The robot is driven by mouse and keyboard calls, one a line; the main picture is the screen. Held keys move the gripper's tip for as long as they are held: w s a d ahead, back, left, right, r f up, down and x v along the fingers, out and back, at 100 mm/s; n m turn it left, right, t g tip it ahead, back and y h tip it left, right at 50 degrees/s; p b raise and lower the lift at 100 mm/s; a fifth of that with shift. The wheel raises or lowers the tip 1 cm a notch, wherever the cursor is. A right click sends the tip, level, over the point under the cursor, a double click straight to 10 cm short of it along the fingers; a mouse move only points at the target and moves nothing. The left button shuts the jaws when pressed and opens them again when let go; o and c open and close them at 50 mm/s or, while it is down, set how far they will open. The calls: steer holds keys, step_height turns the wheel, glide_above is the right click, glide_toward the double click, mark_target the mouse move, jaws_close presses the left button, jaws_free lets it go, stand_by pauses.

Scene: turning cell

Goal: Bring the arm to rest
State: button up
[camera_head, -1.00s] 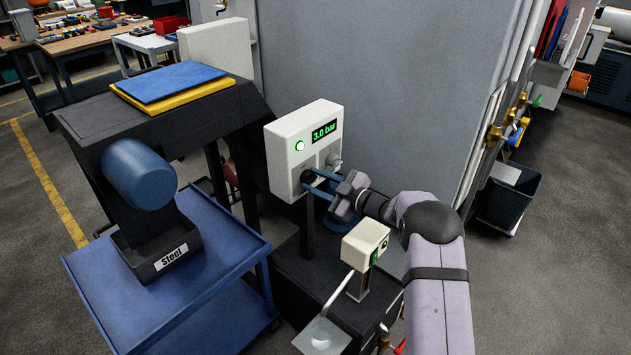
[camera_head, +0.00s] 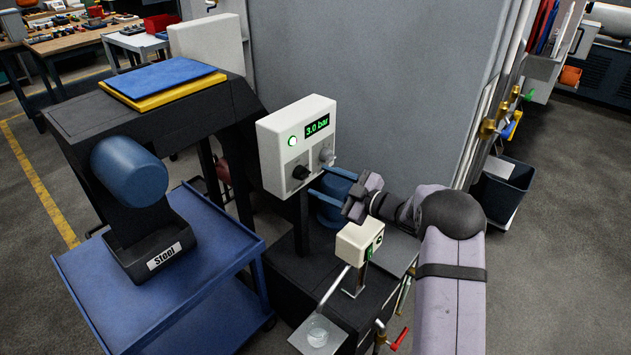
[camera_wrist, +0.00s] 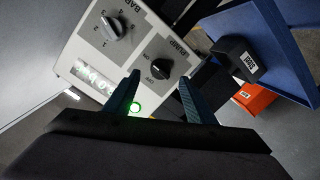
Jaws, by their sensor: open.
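My gripper (camera_head: 318,181) is open and empty, its two blue fingers pointing at the front of a white control box (camera_head: 272,152). The fingertips are a short way off the box's black knob (camera_head: 300,172), apart from it as far as I can tell. In the wrist view the black knob (camera_wrist: 158,68), marked ON and OFF, shows between and beyond the fingers (camera_wrist: 159,80). A grey knob (camera_head: 326,153) sits to its right in the head view. The display (camera_head: 317,126) reads 3.0 bar and a green lamp (camera_head: 293,141) is lit.
A small white device on a post (camera_head: 358,241) stands just below my gripper. A blue cart (camera_head: 215,263) with a black holder marked Steel (camera_head: 150,250) is at left. A grey wall (camera_head: 370,80) rises behind; a dark bin (camera_head: 503,192) stands at right.

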steer(key=shift+v, duration=0.8)
steer(key=s+d+r+m+g+h+p, duration=0.1)
steer(key=s+d+r+m+h+p, duration=0.3)
steer(key=s+d+m+h, duration=0.5)
steer(key=s+a+f+m+g+h+p, duration=0.1)
steer(key=s+m+g, duration=0.1)
steer(key=s, duration=0.8)
steer(key=s+a+f+m+g+h+p, duration=0.1)
steer(key=s+g, duration=0.4)
steer(key=s, duration=0.6)
steer(key=s+a+f+m+g+p, duration=0.1)
steer(key=s+a+m+g+p, duration=0.1)
steer(key=s, duration=0.8)
steer(key=shift+s+a+m+g+h+p, duration=0.35)
steer(key=shift+m+g+p, duration=0.25)
steer(key=shift+m+g, duration=0.25)
